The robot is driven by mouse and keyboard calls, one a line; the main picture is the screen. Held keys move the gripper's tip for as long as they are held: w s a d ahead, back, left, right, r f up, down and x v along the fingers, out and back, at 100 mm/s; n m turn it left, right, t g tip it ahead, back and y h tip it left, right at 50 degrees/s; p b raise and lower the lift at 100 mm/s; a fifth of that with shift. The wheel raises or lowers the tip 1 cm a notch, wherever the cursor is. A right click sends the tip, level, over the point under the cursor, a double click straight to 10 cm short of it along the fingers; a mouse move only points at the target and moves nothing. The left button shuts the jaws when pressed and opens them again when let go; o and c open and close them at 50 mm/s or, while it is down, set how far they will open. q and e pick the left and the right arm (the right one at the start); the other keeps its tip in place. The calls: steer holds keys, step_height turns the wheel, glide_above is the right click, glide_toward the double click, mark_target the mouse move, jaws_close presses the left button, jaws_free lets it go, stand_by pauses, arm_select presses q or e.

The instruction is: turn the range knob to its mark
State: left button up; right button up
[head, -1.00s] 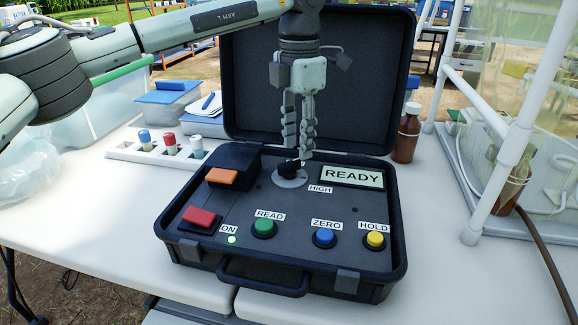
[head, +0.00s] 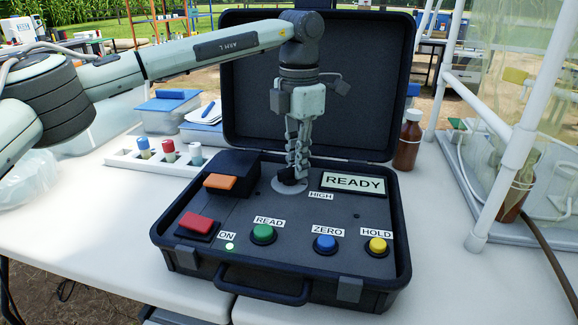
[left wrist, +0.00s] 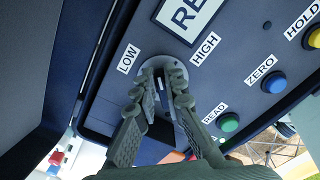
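The range knob (head: 289,181) is a black knob on a round grey plate (head: 275,186) at the back middle of the open case's panel. My left gripper (head: 298,172) points straight down at it, with its fingers around the knob. In the left wrist view the two fingertips (left wrist: 162,80) stand on either side of the knob, over the grey plate, with the LOW label (left wrist: 128,58) to the left and the HIGH label (left wrist: 205,48) to the right. The fingers hide most of the knob, and I cannot tell where it points. My right gripper is not in view.
The case (head: 401,230) carries a READY display (head: 353,183), an orange switch (head: 220,181), a red switch (head: 197,223) and green, blue and yellow buttons. Its lid stands up behind my gripper. A brown bottle (head: 408,142) stands to the right, a vial rack (head: 125,159) to the left.

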arm_select(q)
steer(key=shift+s+r+m+p, duration=0.15)
steer(key=shift+m+p, duration=0.3)
steer(key=shift+m, duration=0.55)
jaws_close()
steer(key=shift+s+d+m, duration=0.1)
steer(key=shift+m, duration=0.7)
steer(key=shift+s+m, duration=0.15)
steer(key=shift+m, duration=0.95)
steer(key=shift+s+m+p, duration=0.15)
steer(key=shift+m+p, duration=0.3)
steer(key=shift+m, duration=0.45)
steer(key=shift+s+m, duration=0.1)
steer(key=shift+m, duration=0.6)
steer(key=o, duration=0.7)
jaws_free()
